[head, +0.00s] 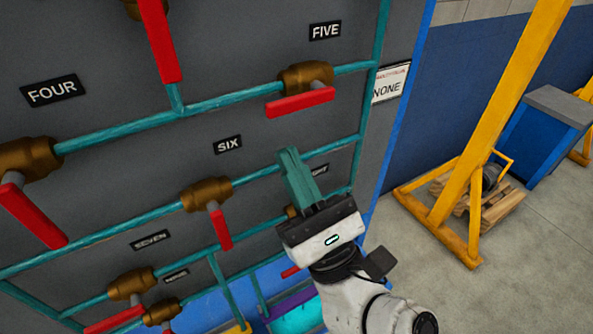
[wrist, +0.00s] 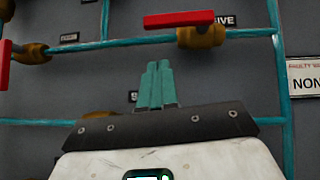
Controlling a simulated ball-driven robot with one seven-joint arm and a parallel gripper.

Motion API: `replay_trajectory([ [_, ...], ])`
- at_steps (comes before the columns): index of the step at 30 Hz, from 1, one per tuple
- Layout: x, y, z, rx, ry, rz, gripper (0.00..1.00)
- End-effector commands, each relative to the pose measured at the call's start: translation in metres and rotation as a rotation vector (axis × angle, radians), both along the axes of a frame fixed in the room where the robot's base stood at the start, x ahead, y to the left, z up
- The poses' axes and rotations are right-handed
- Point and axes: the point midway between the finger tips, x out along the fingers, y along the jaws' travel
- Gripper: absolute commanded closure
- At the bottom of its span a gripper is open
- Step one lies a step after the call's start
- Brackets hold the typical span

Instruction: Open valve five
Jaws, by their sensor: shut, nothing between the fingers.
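Valve five is a brass body (head: 306,76) with a red handle (head: 300,102), under the label FIVE (head: 325,31) at the upper right of the panel. Its handle lies roughly along the teal pipe. In the wrist view the brass body (wrist: 200,37) and red handle (wrist: 179,19) show at the top, above and right of the fingers. My gripper (head: 289,158) is shut and empty, its teal fingers together, below valve five and apart from it. The shut fingers also show in the wrist view (wrist: 157,72). My gripper hides part of the valve eight area.
Valve six (head: 205,195) is left of my gripper, its handle pointing down. Valve four (head: 30,158) is at far left. A white sign reading NONE (head: 389,84) is at the panel's right edge. A yellow frame (head: 460,190) stands on the floor at right.

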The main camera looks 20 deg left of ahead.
Motion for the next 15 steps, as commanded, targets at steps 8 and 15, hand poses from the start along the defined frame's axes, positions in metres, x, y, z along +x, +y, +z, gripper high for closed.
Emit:
replay_trajectory([
  [8,-0.027,-0.035,-0.048,-0.001,0.002,-0.002,1.0],
  [15,-0.041,-0.052,-0.067,0.0,0.0,0.0,1.0],
])
